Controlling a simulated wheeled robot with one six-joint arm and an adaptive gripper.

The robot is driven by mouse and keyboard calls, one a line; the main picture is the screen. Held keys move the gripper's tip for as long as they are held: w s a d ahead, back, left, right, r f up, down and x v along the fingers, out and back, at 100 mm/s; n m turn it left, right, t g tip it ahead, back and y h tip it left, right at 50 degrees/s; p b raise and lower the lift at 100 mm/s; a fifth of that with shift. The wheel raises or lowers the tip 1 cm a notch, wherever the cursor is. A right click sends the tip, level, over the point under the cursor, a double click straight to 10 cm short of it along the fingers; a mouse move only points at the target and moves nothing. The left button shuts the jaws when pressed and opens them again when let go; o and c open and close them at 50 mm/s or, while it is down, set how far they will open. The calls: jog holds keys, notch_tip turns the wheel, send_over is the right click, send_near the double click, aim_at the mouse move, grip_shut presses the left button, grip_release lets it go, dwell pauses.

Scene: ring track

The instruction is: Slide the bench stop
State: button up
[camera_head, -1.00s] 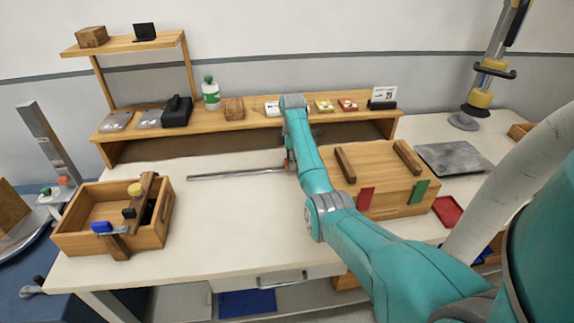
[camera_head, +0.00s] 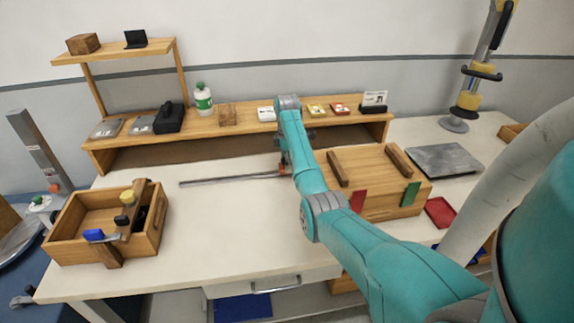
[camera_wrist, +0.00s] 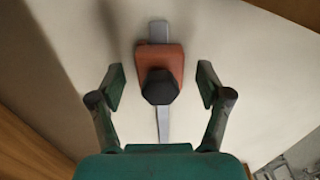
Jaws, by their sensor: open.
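The bench stop (camera_wrist: 173,54) is an orange-red block with a black knob, sitting on a narrow grey rail (camera_wrist: 163,125) in the wrist view. My gripper (camera_wrist: 161,86) is open, with one finger on each side of the knob and a gap on both sides. No finger visibly touches the stop. In the head view the rail (camera_head: 225,180) lies along the pale bench top, and a small orange-red part of the stop (camera_head: 283,169) shows at its right end. My arm hides most of the gripper there.
A wooden box (camera_head: 375,172) with two bars stands close right of the stop. A wooden shelf (camera_head: 235,125) with small items runs behind. An open wooden tray (camera_head: 72,248) holding tools sits at the left. The bench top (camera_head: 220,230) in front of the rail is clear.

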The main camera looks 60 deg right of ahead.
notch_tip(320, 180, up, 6)
jog(key=shift+r, duration=0.15)
dwell(0.6)
